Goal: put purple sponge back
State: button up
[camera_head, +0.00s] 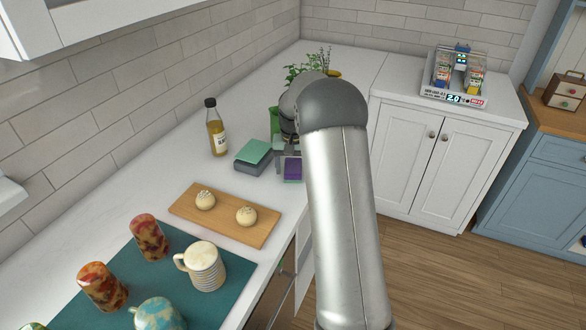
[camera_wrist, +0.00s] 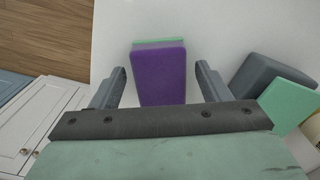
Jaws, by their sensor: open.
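The purple sponge (camera_wrist: 160,78) lies on the white counter in the wrist view, with a thin green layer along its far edge. It also shows in the head view (camera_head: 292,170), near the counter's front edge and partly covered by my arm. My gripper (camera_wrist: 161,78) is open, with one finger on each side of the sponge and a gap to each. I cannot tell how high the fingers are above the counter. In the head view my arm hides most of the gripper. A grey holder (camera_head: 252,164) with a green sponge (camera_head: 254,151) on it stands left of the purple sponge.
A bottle (camera_head: 216,128) stands left of the grey holder. A wooden board (camera_head: 230,216) with two round buns and a teal mat (camera_head: 190,289) with several mugs lie nearer. A green plant (camera_head: 303,68) stands behind my arm. The counter's front edge is close by.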

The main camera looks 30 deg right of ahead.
aim_at(293, 167)
notch_tip(293, 167, up, 11)
jog(key=b, duration=0.1)
jog(key=s+a+r+n, duration=0.1)
jog(key=s+a+r, duration=0.1)
jog(key=s+a, duration=0.3)
jog(key=s+a+f+n, duration=0.1)
jog(key=s+a, duration=0.3)
jog(key=s, duration=0.6)
jog(key=s+a+f+n, duration=0.2)
jog(key=s+a+f, duration=0.1)
jog(key=s, duration=0.7)
jog(key=s+a+f+n, duration=0.1)
jog(key=s+a, duration=0.4)
jog(key=s, duration=0.5)
jog(key=shift+a+f+n+t, duration=0.25)
jog(key=shift+f+n+t, duration=0.05)
jog(key=shift+f, duration=0.35)
